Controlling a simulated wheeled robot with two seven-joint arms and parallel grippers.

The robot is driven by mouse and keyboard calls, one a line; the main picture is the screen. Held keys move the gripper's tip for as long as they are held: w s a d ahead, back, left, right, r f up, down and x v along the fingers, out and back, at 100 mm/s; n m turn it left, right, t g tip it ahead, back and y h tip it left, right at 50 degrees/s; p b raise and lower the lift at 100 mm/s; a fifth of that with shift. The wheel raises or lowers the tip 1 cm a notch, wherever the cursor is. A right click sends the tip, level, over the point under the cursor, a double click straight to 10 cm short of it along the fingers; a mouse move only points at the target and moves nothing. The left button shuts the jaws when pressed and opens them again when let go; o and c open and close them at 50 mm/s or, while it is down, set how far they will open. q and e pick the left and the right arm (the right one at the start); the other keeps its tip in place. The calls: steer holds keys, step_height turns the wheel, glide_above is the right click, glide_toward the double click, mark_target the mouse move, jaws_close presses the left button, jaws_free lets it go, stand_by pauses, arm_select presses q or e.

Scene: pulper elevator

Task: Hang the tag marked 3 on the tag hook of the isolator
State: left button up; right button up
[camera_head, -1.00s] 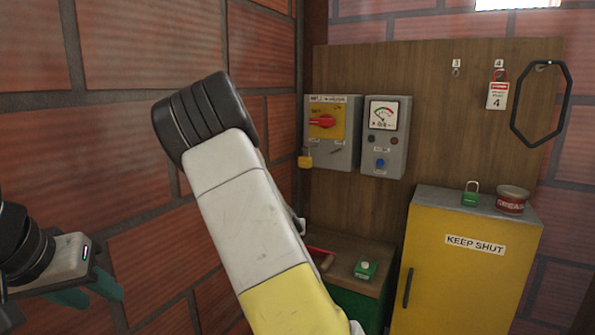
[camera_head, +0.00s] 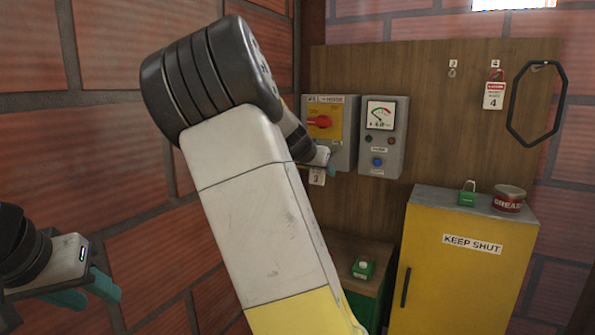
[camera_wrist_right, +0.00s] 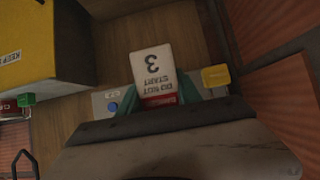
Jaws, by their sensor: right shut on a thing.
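The tag marked 3 (camera_head: 317,177) is white with a red band. In the right wrist view the tag (camera_wrist_right: 153,68) appears upside down, reading "DO NOT START 3". My right gripper (camera_head: 327,165) is shut on it, with teal fingers either side of its red end. The isolator (camera_head: 346,104) is a grey box with a yellow plate and red rotary handle. The gripper and tag are in front of its lower edge, and its tag hook cannot be made out behind them. My left gripper (camera_head: 84,292) is open and empty at far left.
The gauge box (camera_head: 384,137) is right of the isolator. A yellow padlock (camera_wrist_right: 215,75) is close to the tag in the wrist view. Tag 4 (camera_head: 494,95) hangs on the board. A yellow cabinet (camera_head: 455,265) bears a green padlock (camera_head: 467,194) and a red tin (camera_head: 509,199).

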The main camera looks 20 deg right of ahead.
steer(key=w+d+f, duration=0.1)
steer(key=w+d, duration=0.3)
steer(key=d, duration=0.1)
steer(key=shift+w+d+f, duration=0.2)
steer(key=shift+w+d, duration=0.1)
steer(key=shift+w, duration=0.1)
stand_by(0.5)
stand_by(0.6)
steer(key=o, duration=1.4)
